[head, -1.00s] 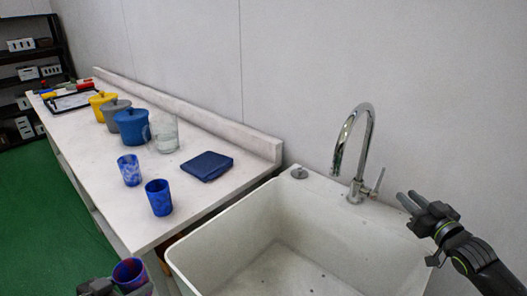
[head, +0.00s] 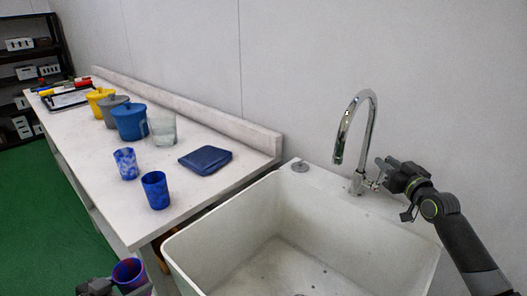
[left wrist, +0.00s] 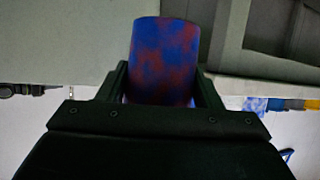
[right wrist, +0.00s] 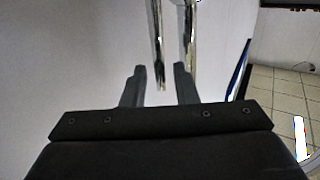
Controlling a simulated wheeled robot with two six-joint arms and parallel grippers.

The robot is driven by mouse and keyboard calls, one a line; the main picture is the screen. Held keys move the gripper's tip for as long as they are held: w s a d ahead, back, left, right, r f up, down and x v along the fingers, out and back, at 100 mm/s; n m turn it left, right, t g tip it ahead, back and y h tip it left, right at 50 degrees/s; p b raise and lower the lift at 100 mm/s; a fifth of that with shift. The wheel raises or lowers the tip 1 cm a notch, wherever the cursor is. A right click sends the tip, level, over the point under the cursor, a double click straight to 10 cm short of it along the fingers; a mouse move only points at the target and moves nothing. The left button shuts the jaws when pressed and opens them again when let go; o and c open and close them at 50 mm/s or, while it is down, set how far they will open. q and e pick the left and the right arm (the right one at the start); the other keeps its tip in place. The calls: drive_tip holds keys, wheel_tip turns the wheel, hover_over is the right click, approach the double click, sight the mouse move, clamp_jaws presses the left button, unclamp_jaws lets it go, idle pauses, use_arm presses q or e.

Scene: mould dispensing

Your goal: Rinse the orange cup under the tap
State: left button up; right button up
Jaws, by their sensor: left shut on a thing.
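My left gripper (head: 112,284) is shut on a blue cup with red mottling (head: 130,271), low in front of the table's near end. The cup also shows between the fingers in the left wrist view (left wrist: 164,60). No plainly orange cup is visible. The chrome tap (head: 370,130) arches over the white sink (head: 330,225); I see no water running. My right gripper (head: 380,172) is open at the tap's lever (head: 377,184). In the right wrist view a chrome bar (right wrist: 157,40) shows between its fingers; I cannot tell whether they touch it.
The sink basin is empty. A wall runs behind the tap.

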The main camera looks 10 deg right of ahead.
use_arm(q)
drive_tip(key=shift+f, duration=0.1)
use_arm(e)
drive_tip(key=shift+w+a, duration=0.1)
drive_tip(key=shift+w, duration=0.45)
clamp_jaws()
use_arm(q)
drive_tip(key=shift+f, duration=0.1)
